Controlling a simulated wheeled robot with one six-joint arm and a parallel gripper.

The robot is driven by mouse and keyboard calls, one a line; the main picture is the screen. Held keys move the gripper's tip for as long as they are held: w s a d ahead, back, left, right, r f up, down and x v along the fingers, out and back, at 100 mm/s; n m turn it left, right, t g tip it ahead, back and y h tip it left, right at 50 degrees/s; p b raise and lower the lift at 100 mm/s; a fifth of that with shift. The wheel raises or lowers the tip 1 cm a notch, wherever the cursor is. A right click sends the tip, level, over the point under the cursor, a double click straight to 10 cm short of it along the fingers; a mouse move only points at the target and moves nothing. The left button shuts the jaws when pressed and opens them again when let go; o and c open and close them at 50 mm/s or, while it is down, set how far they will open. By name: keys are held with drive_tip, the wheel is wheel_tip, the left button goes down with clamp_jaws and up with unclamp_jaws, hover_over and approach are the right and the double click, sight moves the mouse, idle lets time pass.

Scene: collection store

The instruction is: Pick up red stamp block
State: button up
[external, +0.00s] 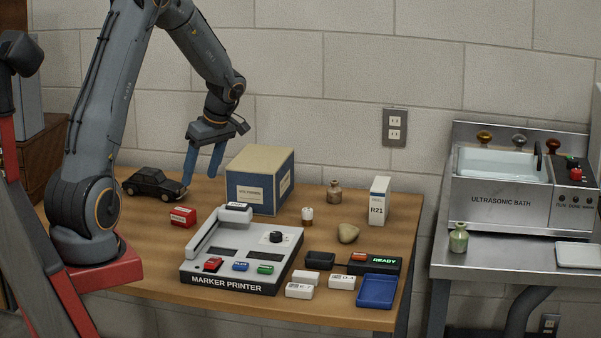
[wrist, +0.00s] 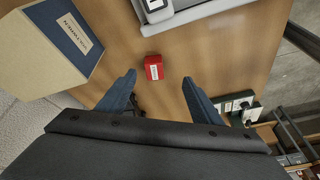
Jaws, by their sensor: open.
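The red stamp block (external: 183,216) sits on the wooden table, left of the marker printer (external: 238,262). It has a pale label on its front. It also shows in the wrist view as a red block (wrist: 154,67) with a white label, lying beyond the fingertips and between their lines. My gripper (external: 203,183) is open and empty above the table, higher than the block and apart from it. Its two blue fingers also show in the wrist view (wrist: 158,78), spread wide.
A black toy car (external: 153,184) stands left of the block. A blue-and-tan box (external: 260,180) stands to its right, close to my gripper. Several small blocks and a blue tray (external: 377,291) lie at the right front. The table around the red block is clear.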

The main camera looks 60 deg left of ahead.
drive_tip(key=s+a+f+n, duration=0.1)
drive_tip(key=s+a+n, duration=0.15)
drive_tip(key=a, duration=0.35)
approach(191, 207)
drive_tip(key=shift+x, duration=1.2)
drive_tip(key=shift+p+x, duration=1.55)
drive_tip(key=shift+x, duration=2.4)
drive_tip(key=shift+s, duration=0.1)
drive_tip(key=c, duration=1.2)
drive_tip(key=shift+o, duration=0.2)
drive_tip(key=shift+r, duration=0.1)
